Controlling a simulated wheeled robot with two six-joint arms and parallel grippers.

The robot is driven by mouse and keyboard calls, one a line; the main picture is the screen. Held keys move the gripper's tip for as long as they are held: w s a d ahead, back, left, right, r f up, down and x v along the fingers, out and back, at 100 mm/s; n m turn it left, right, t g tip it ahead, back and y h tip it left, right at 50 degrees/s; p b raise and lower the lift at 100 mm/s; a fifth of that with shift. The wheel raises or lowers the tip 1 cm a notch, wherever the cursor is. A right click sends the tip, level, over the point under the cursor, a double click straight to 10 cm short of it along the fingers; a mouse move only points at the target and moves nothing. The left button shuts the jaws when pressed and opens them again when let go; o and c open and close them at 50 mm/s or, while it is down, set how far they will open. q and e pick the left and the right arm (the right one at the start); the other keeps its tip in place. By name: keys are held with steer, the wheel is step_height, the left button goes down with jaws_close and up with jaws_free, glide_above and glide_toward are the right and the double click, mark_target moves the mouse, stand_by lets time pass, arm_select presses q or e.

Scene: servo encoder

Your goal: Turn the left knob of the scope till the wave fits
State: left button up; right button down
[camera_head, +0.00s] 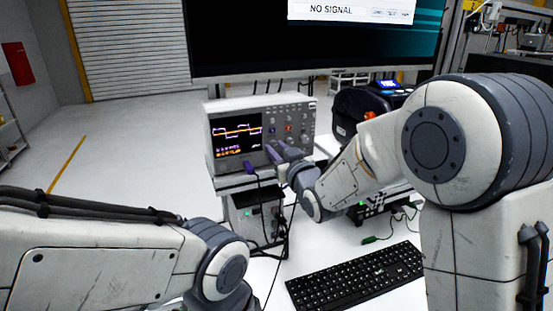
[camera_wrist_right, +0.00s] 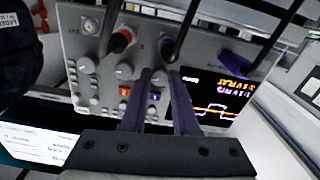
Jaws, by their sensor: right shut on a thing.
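The scope (camera_head: 297,110) stands upright on a small stand, its lit screen (camera_head: 237,133) facing me. An orange stepped trace and a paler purple one show there; they do not appear to coincide. The wrist view shows the scope (camera_wrist_right: 85,25) upside down, with part of the screen (camera_wrist_right: 222,95) at right. My right gripper (camera_head: 277,152) is at the lower front panel, right of the screen. In the wrist view its purple fingers (camera_wrist_right: 159,78) close around the left knob (camera_wrist_right: 159,77), the one nearest the screen, partly hidden by them. My left gripper is out of view; only its arm shows.
Cables with plugs (camera_wrist_right: 122,40) hang from the scope's lower edge near my fingers. More knobs (camera_wrist_right: 124,72) and buttons sit beside the held knob. A black keyboard (camera_head: 355,275) lies on the white table in front. A dark bag (camera_head: 355,110) stands right of the scope.

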steer(key=shift+n+b, duration=1.15)
steer(key=shift+n, duration=0.05)
steer(key=c, duration=0.9)
jaws_free()
steer(key=shift+c, duration=0.2)
steer(key=b+v, duration=0.3)
steer(key=v, duration=0.7)
steer(key=shift+s, duration=0.25)
steer(key=shift+d, duration=0.1)
